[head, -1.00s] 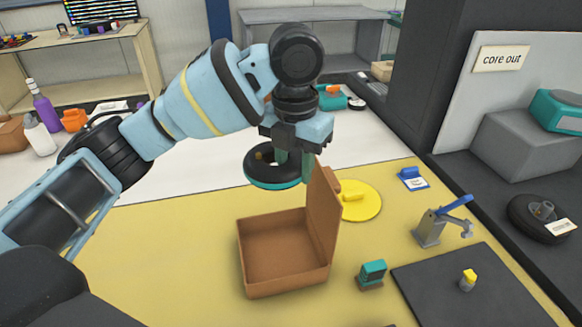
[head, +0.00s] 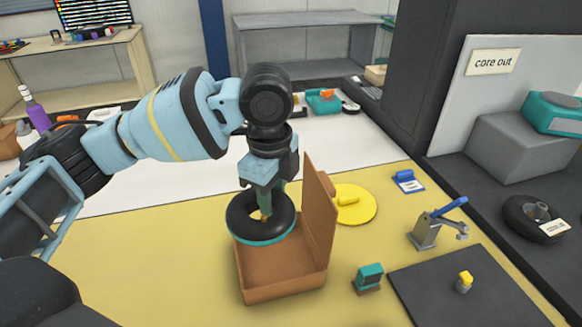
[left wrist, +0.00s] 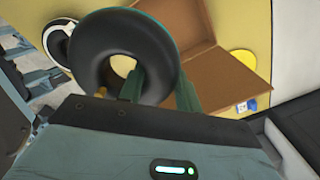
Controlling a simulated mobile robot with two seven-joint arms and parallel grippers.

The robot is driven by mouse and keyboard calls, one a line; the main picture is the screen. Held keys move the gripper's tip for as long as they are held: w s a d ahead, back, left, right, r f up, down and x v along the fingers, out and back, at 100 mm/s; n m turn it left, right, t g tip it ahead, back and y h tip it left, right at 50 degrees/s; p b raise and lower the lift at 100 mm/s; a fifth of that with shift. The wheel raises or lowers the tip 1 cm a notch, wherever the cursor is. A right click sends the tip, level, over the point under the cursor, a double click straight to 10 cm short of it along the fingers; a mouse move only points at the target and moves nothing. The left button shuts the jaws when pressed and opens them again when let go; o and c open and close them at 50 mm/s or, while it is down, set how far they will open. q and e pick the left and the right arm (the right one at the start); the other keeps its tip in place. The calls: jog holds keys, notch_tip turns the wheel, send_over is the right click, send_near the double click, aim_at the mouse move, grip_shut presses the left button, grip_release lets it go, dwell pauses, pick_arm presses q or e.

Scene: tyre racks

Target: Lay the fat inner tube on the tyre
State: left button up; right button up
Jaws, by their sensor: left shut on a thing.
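A fat black ring with a teal underside (head: 240,215), which looks like the inner tube, hangs from my left gripper (head: 265,208) above the open brown box. In the left wrist view the ring (left wrist: 95,45) fills the upper middle, with the green fingers (left wrist: 160,82) at its near side and one finger in its hole. The gripper is shut on it. A black tyre-like ring (head: 515,215) with a grey fitting and a white label lies on the dark surface at the right. My right gripper is not in view.
The brown box (head: 285,292) stands open on the yellow mat, its lid (head: 318,210) upright. Right of it are a yellow disc (head: 365,208), a teal device (head: 369,275), a blue-handled press (head: 428,232) and a dark mat (head: 480,300). A black-and-white ring (left wrist: 55,40) shows in the left wrist view.

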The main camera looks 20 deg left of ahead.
aim_at(251, 226)
pick_arm(q)
jog(key=n, duration=0.2)
jog(key=f+n, duration=0.1)
jog(key=n, duration=0.1)
jog(key=s+n, duration=0.1)
jog(key=shift+s+a+f+n, duration=0.1)
jog(key=shift+a+f+n, duration=0.05)
jog(key=shift+a+n, duration=0.25)
jog(key=n, duration=0.3)
jog(key=s+f+n, duration=0.1)
jog(key=n, duration=0.2)
jog(key=s+a+f+n, duration=0.1)
jog(key=n, duration=0.2)
jog(key=shift+s, duration=0.1)
jog(key=n, duration=0.3)
jog(key=s+f+n, duration=0.1)
jog(key=shift+s+a, duration=0.1)
jog(key=shift+a, duration=0.15)
jog(key=shift+f, duration=0.1)
